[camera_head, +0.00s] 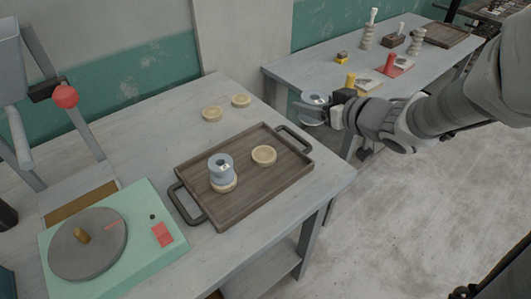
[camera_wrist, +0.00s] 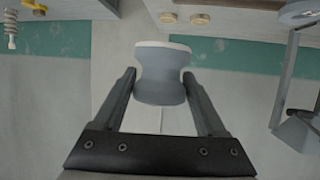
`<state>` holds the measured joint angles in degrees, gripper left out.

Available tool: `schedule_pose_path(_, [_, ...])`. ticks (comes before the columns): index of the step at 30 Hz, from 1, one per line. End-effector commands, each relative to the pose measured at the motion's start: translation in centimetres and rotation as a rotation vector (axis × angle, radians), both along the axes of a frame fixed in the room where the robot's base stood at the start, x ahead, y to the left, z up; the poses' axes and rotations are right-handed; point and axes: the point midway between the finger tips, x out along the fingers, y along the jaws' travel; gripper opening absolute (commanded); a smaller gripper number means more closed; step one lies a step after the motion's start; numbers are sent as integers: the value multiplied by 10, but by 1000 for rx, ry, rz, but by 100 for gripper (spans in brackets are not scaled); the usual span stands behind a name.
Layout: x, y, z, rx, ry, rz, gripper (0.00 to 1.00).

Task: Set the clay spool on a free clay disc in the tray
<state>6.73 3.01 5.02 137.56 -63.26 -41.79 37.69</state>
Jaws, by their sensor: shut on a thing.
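My gripper (camera_head: 325,108) is shut on a grey-blue clay spool (camera_wrist: 162,75), which sits between the two fingertips in the wrist view. In the head view the held spool (camera_head: 314,99) is up in the air to the right of the tray table, near the back table's front edge. The wooden tray (camera_head: 240,206) lies on the near table. In it, one cream clay disc (camera_head: 264,155) is bare. Another disc (camera_head: 224,186) at its left has a second grey-blue spool (camera_head: 220,166) standing on it.
Two more discs (camera_head: 212,114) (camera_head: 241,100) lie on the table behind the tray. The tray has raised dark handles (camera_head: 190,205) at its two ends. A green pottery wheel (camera_head: 110,240) stands at the left.

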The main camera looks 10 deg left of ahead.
Motion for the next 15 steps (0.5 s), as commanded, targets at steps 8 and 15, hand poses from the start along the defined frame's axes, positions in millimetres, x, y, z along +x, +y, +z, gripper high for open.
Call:
schedule_pose_path(8, [-72, 28, -19, 1, -1, 251, 1])
schedule_pose_path(15, [-73, 47, -39, 2, 2, 306, 1])
